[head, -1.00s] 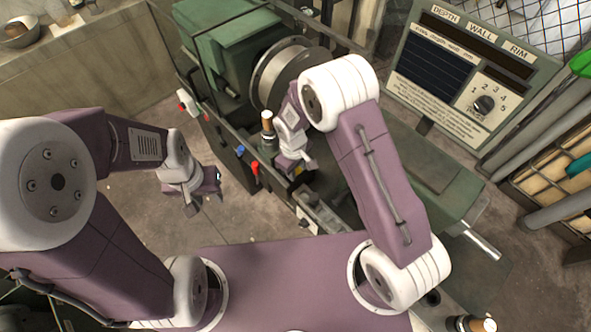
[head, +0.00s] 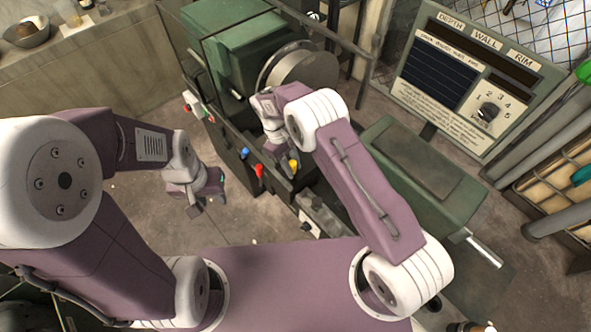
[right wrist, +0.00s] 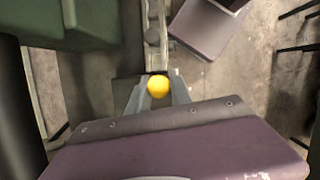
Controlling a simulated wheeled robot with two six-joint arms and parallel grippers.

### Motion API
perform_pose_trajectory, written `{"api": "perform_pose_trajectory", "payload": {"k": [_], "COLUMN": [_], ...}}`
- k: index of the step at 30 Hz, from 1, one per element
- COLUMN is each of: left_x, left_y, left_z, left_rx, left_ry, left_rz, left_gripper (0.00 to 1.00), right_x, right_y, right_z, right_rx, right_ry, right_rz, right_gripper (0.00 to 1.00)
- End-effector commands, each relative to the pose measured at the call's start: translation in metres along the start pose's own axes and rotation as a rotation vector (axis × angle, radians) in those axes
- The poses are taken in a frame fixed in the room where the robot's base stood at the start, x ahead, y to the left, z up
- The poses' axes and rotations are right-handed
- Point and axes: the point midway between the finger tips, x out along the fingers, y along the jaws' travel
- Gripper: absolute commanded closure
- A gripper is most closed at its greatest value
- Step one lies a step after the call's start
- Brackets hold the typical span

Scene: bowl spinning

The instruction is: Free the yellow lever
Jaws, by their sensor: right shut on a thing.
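The yellow lever (head: 293,164) stands in the row on the front of the green machine (head: 235,45), to the right of a red lever (head: 259,171) and a blue one (head: 245,153). In the right wrist view, its round yellow knob (right wrist: 158,86) sits between the two grey fingers of my right gripper (right wrist: 158,92), which is shut on it. In the head view my right wrist hides most of that gripper. My left gripper (head: 207,198) hangs over the floor left of the levers, empty, its fingers apart.
A round drum (head: 300,68) is on the machine behind my right wrist. A board (head: 465,75) reading DEPTH, WALL, RIM, with a dial, stands at the upper right. A bowl (head: 28,32) sits on the counter at the upper left. The floor near my left gripper is clear.

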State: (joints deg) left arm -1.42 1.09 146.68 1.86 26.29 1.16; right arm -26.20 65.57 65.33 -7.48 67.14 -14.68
Motion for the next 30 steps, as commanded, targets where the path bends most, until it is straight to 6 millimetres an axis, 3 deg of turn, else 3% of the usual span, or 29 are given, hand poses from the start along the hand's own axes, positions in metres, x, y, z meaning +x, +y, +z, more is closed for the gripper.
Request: {"api": "perform_pose_trajectory", "payload": {"k": [14,15,17,26,30], "left_x": [0.005,0.005,0.005,0.005,0.012], "left_y": [0.000,0.000,0.000,0.000,0.000], "left_z": [0.001,0.001,0.000,0.001,0.001], "left_rx": [0.000,0.000,0.000,0.000,0.000], "left_ry": [0.000,0.000,0.000,0.000,0.000], "left_rz": [0.000,0.000,0.000,0.000,0.000], "left_gripper": [0.64,0.64,0.64,0.64,0.64], "right_x": [-0.002,-0.002,-0.002,-0.003,-0.015], "right_y": [0.000,0.000,0.000,0.000,0.001], "right_z": [-0.003,-0.003,-0.003,-0.003,-0.005], "right_rx": [-0.002,-0.002,-0.002,-0.002,-0.001], "right_ry": [-0.035,-0.034,-0.034,-0.034,-0.030], "right_rz": [-0.005,-0.005,-0.005,-0.005,-0.004], "right_gripper": [1.00,0.67,0.53,0.53,0.53]}}
